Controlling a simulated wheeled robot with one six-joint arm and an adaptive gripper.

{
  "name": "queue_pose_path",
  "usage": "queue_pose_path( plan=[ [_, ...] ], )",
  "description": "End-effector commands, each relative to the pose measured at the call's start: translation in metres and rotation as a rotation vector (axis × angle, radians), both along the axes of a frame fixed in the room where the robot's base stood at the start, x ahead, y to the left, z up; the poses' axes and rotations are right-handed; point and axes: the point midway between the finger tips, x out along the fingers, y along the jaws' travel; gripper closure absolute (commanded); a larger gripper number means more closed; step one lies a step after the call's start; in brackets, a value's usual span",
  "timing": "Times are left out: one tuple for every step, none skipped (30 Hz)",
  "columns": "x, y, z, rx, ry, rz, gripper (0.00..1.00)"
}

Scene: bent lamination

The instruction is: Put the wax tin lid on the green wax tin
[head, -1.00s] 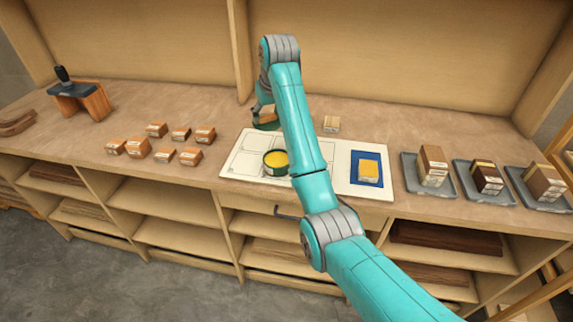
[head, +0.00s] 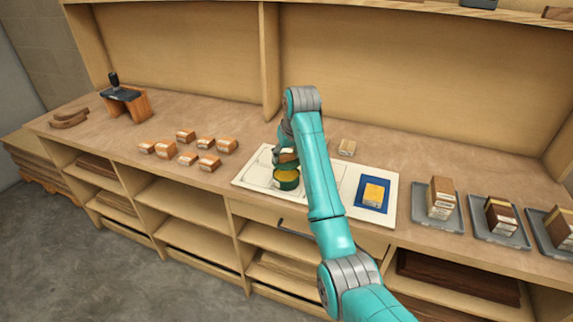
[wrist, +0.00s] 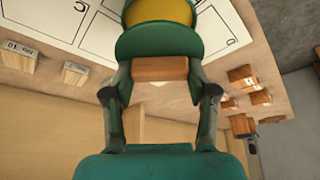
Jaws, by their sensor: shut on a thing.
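The green wax tin (head: 286,184) stands open on the white outlined board (head: 335,207), with yellow wax showing. It also shows at the top of the wrist view (wrist: 160,12). The wax tin lid (wrist: 160,42) is a green disc with a wooden block handle (wrist: 160,69). My gripper (wrist: 160,76) is shut on this handle. In the head view, the lid (head: 288,157) is just behind and above the tin, partly hidden by my gripper (head: 286,147). In the wrist view the lid overlaps the tin's near edge; I cannot tell whether they touch.
A yellow block (head: 374,194) lies on a blue mat at the board's right. A small pale block (head: 347,147) stands behind the board. Several wooden blocks (head: 187,158) sit to the left. Grey trays with blocks (head: 440,211) stand to the right.

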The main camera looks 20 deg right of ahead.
Motion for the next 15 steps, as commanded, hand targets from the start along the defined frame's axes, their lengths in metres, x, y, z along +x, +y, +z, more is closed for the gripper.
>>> queue_pose_path(
  plan=[
    [0.000, 0.000, -0.004, 0.000, 0.000, 0.000, 0.72],
    [0.000, 0.000, -0.007, 0.000, 0.000, 0.000, 0.72],
    [0.000, 0.000, -0.012, 0.000, 0.001, 0.000, 0.72],
    [-0.001, 0.000, -0.016, 0.000, 0.002, 0.000, 0.72],
    [-0.001, 0.000, -0.021, 0.000, 0.003, 0.000, 0.72],
    [-0.001, 0.000, -0.026, 0.000, 0.003, 0.000, 0.72],
    [0.000, 0.000, -0.030, 0.000, 0.002, 0.000, 0.72],
    [0.000, 0.000, -0.033, 0.000, 0.002, 0.000, 0.72],
    [0.000, 0.000, -0.036, 0.000, 0.002, 0.000, 0.72],
    [0.000, 0.000, -0.037, 0.000, 0.001, 0.000, 0.72],
    [0.000, 0.000, -0.037, 0.000, 0.001, 0.000, 0.72],
    [0.000, 0.000, -0.037, 0.000, 0.000, 0.000, 0.72],
    [0.000, 0.000, -0.037, 0.000, 0.000, 0.000, 0.72],
    [0.000, 0.000, -0.037, 0.000, 0.000, 0.000, 0.72],
    [0.000, 0.000, -0.037, 0.000, 0.000, 0.000, 0.72]
  ],
)
